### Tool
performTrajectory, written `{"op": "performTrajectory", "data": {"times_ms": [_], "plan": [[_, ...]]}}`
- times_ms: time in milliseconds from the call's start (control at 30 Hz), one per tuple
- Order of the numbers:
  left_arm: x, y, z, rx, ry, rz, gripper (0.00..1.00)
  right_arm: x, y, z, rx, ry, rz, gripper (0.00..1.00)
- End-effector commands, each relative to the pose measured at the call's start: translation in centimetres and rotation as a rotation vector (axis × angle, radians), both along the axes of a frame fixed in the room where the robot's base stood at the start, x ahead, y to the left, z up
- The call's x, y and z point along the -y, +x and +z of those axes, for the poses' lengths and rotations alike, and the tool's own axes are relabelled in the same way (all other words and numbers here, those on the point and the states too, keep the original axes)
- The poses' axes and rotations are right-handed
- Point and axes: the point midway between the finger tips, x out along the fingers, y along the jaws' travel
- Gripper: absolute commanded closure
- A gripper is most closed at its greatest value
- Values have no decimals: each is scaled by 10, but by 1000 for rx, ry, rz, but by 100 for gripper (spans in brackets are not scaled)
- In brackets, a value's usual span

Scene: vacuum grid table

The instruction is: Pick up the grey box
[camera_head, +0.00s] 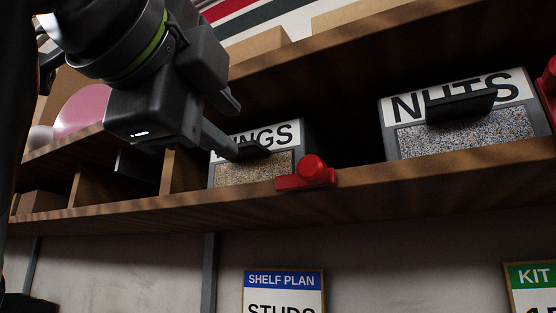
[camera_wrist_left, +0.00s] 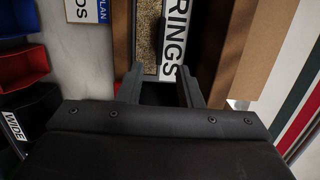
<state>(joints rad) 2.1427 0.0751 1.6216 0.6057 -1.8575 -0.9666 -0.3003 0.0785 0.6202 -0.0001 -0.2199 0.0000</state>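A grey box (camera_head: 307,140) with a white label ending "INGS", a speckled tan front and a black handle stands on the wooden shelf. A second grey box (camera_head: 388,128), labelled "NUTS", stands further right. My right gripper is not in view.
A red knobbed piece (camera_head: 310,172) sits on the shelf's front edge (camera_head: 420,178), just right of the nearer box. The upper shelf board (camera_head: 350,55) overhangs both boxes. Between the boxes is a dark gap. A red bin (camera_wrist_left: 22,62) shows left in the wrist view.

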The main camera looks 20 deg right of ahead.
Motion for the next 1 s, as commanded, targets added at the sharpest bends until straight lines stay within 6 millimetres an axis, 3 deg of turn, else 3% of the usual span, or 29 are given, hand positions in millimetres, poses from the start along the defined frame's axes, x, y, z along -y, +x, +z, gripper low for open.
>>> {"op": "performTrajectory", "data": {"times_ms": [267,600,1000], "plan": [[14,15,1,-1,-1,0,67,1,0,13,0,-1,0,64],[37,44,2,-4,0,-1,67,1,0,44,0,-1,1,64],[45,53,-2,0,-1,1,67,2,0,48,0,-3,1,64]]}}
